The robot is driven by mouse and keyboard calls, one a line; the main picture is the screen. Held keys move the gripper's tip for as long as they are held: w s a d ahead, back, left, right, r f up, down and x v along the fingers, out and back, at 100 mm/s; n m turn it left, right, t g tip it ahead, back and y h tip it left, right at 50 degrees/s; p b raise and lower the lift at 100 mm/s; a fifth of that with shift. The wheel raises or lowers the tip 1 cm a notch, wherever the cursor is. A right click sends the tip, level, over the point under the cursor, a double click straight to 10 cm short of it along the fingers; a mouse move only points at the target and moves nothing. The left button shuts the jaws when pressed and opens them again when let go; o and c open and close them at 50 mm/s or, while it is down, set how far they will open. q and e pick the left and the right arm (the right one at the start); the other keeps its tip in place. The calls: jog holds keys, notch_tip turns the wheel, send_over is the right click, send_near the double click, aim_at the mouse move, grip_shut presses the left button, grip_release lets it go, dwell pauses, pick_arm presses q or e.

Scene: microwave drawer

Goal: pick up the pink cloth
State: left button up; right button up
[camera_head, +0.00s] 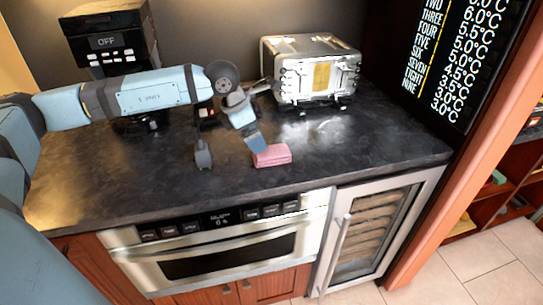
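The pink cloth (272,155) lies as a small folded block on the dark countertop, near its front edge and right of the middle. My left arm comes in from the left over the counter. My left gripper (256,143) points down at the cloth, and its pale blue-grey tip overlaps the cloth's upper left edge. I cannot tell whether it touches the cloth, or whether the fingers are apart or closed. My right gripper is not in view.
A silver toaster-like appliance (312,72) stands behind the cloth. A black machine reading OFF (108,42) stands at back left. A small dark grey object (203,155) is left of the cloth. A drawer microwave (230,247) and glass-door cooler (372,225) sit below. The counter right of the cloth is clear.

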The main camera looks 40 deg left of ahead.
aim_at(269, 151)
pick_arm(q)
jog(key=x, duration=0.2)
jog(key=shift+w+d+f, duration=0.1)
jog(key=shift+f, duration=0.1)
jog(key=x, duration=0.2)
jog(key=w+x, duration=0.1)
jog(key=x, duration=0.2)
jog(key=shift+w+r, duration=0.1)
jog(key=shift+w, duration=0.05)
jog(key=c, duration=1)
